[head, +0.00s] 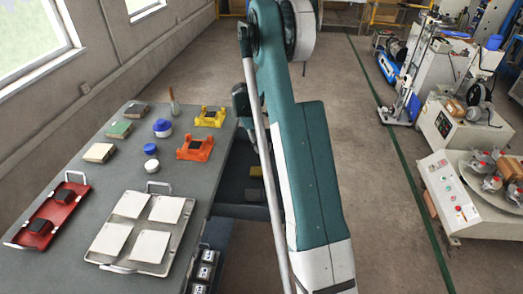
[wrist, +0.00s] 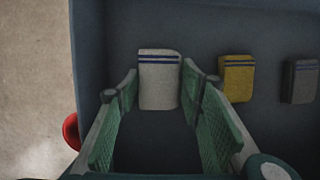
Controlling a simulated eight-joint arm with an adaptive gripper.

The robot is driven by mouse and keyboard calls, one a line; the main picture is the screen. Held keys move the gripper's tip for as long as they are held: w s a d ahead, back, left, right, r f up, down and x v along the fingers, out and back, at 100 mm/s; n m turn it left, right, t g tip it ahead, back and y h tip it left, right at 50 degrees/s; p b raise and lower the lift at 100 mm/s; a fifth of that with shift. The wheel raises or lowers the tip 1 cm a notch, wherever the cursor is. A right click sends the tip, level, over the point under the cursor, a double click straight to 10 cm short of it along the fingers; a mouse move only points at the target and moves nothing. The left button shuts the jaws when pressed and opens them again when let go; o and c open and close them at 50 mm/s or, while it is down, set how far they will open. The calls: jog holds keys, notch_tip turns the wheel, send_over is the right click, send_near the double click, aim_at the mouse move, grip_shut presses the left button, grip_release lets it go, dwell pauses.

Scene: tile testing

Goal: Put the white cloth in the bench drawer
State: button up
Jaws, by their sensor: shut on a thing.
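The white cloth (wrist: 159,80) with blue stripes is between the green pads of my gripper (wrist: 160,88) in the wrist view. My gripper is shut on it. The cloth and fingers are inside the open bench drawer (wrist: 90,45), at the left part of its dark interior. I cannot tell whether the cloth touches the drawer floor. In the head view the drawer (head: 240,210) stands out from the bench's right side, partly hidden by my arm. My gripper and the white cloth are hidden there.
A yellow cloth (wrist: 237,78) and a grey cloth (wrist: 300,81) lie right of the white cloth in the drawer. The bench (head: 70,150) carries a metal tray of white tiles (head: 180,250), a red tray (head: 25,240) and orange and yellow holders. Machines stand at right.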

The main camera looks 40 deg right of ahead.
jog(key=shift+f+b, duration=0.4)
jog(key=shift+f, duration=1.5)
jog(key=shift+f, duration=0.2)
jog(key=o, duration=0.8)
jog(key=p+v, duration=0.2)
jog(key=v, duration=1)
jog(key=shift+r, duration=0.25)
